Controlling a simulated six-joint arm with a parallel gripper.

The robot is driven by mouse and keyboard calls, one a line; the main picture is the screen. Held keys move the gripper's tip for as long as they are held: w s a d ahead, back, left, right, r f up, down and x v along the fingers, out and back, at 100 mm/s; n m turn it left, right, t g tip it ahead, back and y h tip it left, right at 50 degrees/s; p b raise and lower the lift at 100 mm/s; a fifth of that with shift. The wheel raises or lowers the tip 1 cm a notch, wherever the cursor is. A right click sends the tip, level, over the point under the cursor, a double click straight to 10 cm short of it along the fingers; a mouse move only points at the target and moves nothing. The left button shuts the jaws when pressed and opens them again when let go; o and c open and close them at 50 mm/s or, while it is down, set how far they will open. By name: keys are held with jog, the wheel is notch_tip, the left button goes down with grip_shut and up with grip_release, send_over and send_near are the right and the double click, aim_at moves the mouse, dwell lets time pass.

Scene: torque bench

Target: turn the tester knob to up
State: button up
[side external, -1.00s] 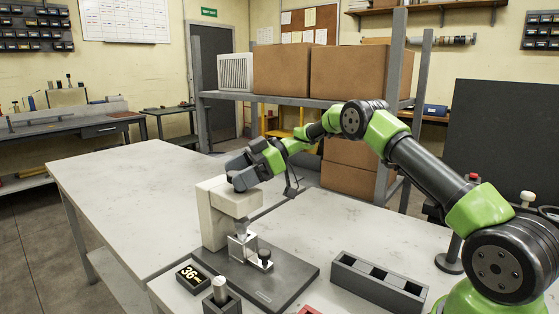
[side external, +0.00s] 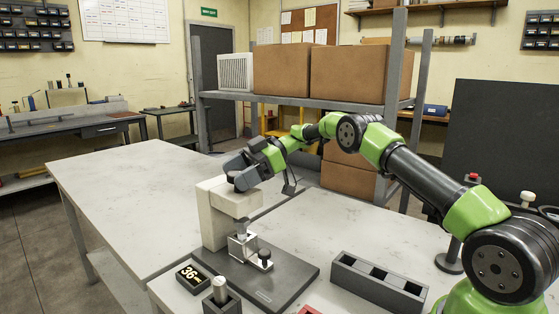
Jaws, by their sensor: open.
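The tester (side external: 214,222) is a cream-coloured column with an overhanging head, standing on a dark grey base plate (side external: 285,277). A dark round knob (side external: 238,178) shows on top of the tester's head, partly hidden by my gripper. My gripper (side external: 236,172) is open at the knob, with its grey fingers by it. I cannot tell whether the fingers touch the knob. Under the head, a spindle points down into a small metal holder (side external: 241,246).
A dark tray with several compartments (side external: 378,285) lies right of the tester. A small dark block holding a metal cylinder (side external: 221,291) stands at the front. A red item (side external: 309,310) shows at the bottom edge. The white table (side external: 120,200) is clear on the left.

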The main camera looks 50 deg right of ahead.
jog(key=shift+m, duration=0.3)
jog(key=m+t+h, duration=0.2)
jog(key=m+t, duration=0.1)
jog(key=t, duration=0.1)
jog(key=shift+m+h, duration=0.3)
jog(key=shift+h, duration=0.1)
jog(key=m+t+h, duration=0.2)
jog(key=m+h, duration=0.1)
jog(key=shift+a+m+t+h, duration=0.1)
jog(key=shift+m+t+h, duration=0.2)
jog(key=shift+m, duration=0.1)
jog(key=v, duration=1)
jog(key=shift+f, duration=0.1)
jog(key=shift+m+t+h, duration=0.3)
jog(key=shift+m+h, duration=0.1)
jog(key=x, duration=1)
jog(key=shift+s+a, duration=0.15)
jog(key=shift+a, duration=0.05)
jog(key=c, duration=0.9)
